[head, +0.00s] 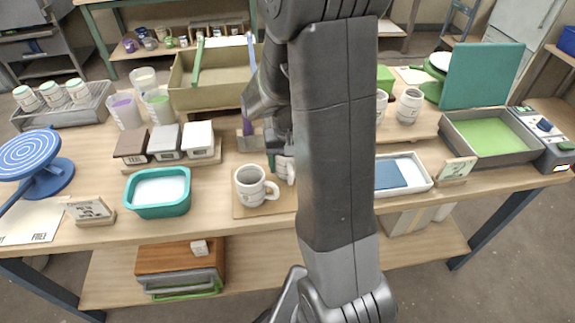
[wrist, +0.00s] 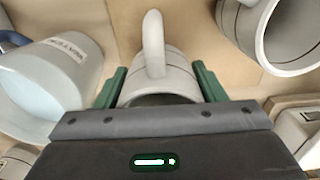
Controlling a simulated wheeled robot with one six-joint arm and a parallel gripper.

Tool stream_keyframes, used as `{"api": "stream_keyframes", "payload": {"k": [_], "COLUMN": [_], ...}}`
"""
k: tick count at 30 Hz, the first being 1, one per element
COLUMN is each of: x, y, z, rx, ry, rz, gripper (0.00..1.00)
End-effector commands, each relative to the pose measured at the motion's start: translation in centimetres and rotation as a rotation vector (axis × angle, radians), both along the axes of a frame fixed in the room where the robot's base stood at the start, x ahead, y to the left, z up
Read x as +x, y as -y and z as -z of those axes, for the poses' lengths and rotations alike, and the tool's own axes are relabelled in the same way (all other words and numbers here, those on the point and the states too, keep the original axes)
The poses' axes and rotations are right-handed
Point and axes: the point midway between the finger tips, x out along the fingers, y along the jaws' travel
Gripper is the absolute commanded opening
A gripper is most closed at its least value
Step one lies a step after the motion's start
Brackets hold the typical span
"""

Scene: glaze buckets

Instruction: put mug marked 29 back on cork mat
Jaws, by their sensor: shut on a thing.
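My gripper (wrist: 160,70) is shut on a grey-white mug (wrist: 165,82), with a green finger on each side of it. The mug's handle points away from the gripper in the wrist view. In the head view the held mug (head: 286,170) is mostly hidden behind my arm, and no number on it can be read. A tan cork mat (head: 272,209) lies near the table's front edge. Another grey mug (head: 249,188) with a handle stands on it, left of the held mug. Whether the held mug touches the mat I cannot tell.
In the wrist view, a container (wrist: 50,85) labelled WATER is close left of the held mug, and another mug (wrist: 282,35) is at upper right. In the head view, a teal tub (head: 158,209) is left of the mat and a white tray (head: 408,185) right of my arm.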

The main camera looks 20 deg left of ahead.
Motion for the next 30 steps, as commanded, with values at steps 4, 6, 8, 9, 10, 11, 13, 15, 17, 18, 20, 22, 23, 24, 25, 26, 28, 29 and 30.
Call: {"api": "stream_keyframes", "payload": {"k": [4, 6, 8, 9, 10, 11, 13, 15, 17, 18, 20, 22, 23, 24, 25, 26, 28, 29, 30], "x": [0.0, 0.0, 0.0, 0.0, 0.0, 0.0, 0.0, 0.0, 0.0, 0.0, 0.0, 0.0, 0.0, 0.0, 0.0, 0.0, 0.0, 0.0, 0.0], "y": [0.0, 0.0, 0.0, 0.0, 0.0, 0.0, 0.0, 0.0, 0.0, 0.0, 0.0, 0.0, 0.0, 0.0, 0.0, 0.0, 0.0, 0.0, 0.0], "z": [1.2, 1.2, 1.2, 1.2, 1.2, 1.2, 1.4, 1.7, 1.5, 1.5, 1.5, 1.5, 1.5, 1.5, 1.5, 1.5, 1.3, 1.2, 0.9], "rx": [0.001, 0.001, 0.001, 0.001, 0.001, 0.001, 0.001, 0.001, 0.001, 0.001, 0.001, 0.001, 0.001, 0.001, 0.001, 0.001, 0.001, 0.001, 0.001], "ry": [0.001, 0.002, 0.002, 0.002, 0.002, 0.002, 0.002, 0.002, 0.001, 0.001, 0.001, 0.001, 0.001, 0.001, 0.001, 0.001, 0.001, 0.001, 0.002], "rz": [0.000, 0.000, 0.000, 0.000, 0.000, 0.000, 0.000, 0.000, 0.000, 0.000, 0.000, 0.000, 0.000, 0.000, 0.000, 0.000, 0.000, 0.000, 0.000], "gripper": [0.32, 0.32, 0.32, 0.32, 0.32, 0.32, 0.32, 0.32, 0.75, 0.83, 0.85, 0.85, 0.85, 0.85, 0.85, 0.85, 0.85, 0.85, 0.85]}}
